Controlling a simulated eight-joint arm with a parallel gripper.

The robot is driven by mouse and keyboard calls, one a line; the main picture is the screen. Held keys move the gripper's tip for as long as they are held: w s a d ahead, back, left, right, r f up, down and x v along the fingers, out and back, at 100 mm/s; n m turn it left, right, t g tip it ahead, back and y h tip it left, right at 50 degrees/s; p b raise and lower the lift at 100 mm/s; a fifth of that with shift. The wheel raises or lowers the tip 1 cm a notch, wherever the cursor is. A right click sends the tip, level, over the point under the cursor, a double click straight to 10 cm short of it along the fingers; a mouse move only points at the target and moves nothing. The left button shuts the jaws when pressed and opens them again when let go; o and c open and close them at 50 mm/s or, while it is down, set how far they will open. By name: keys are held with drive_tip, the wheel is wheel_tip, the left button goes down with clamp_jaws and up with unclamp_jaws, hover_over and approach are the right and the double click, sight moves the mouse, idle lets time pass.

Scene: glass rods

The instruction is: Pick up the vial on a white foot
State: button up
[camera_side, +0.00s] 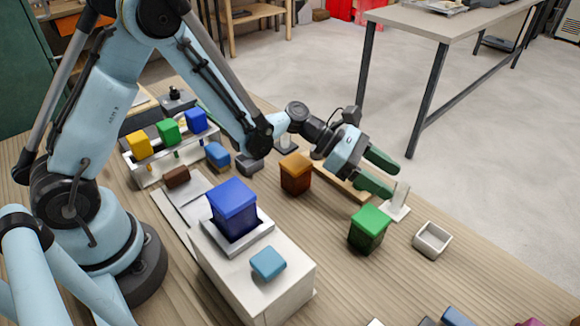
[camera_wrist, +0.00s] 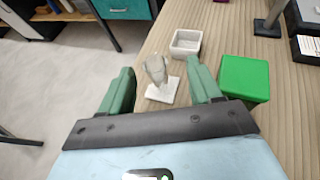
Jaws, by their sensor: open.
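The vial (camera_side: 401,193) is a small pale, clear upright piece on a flat white foot (camera_side: 396,212), near the far edge of the table. In the wrist view the vial (camera_wrist: 157,69) stands on its white foot (camera_wrist: 163,90) between and ahead of my green fingertips. My gripper (camera_side: 387,174) is open and empty, its two green fingers pointing at the vial. In the wrist view my gripper (camera_wrist: 163,83) has one finger on each side of the vial's line, with gaps to both. I cannot tell from these views whether a finger touches it.
A green-lidded jar (camera_side: 369,228) stands close to the right finger in the wrist view (camera_wrist: 244,77). A small white open box (camera_side: 432,240) lies just beyond the vial. An orange-brown jar (camera_side: 296,173) and a wooden strip (camera_side: 343,181) are behind my gripper. The table edge is close.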

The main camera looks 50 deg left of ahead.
sight(409, 191)
drive_tip(key=x, duration=0.5)
drive_tip(key=shift+w+a+f, duration=0.1)
drive_tip(key=shift+w+a, duration=0.05)
drive_tip(key=shift+w, duration=0.25)
clamp_jaws()
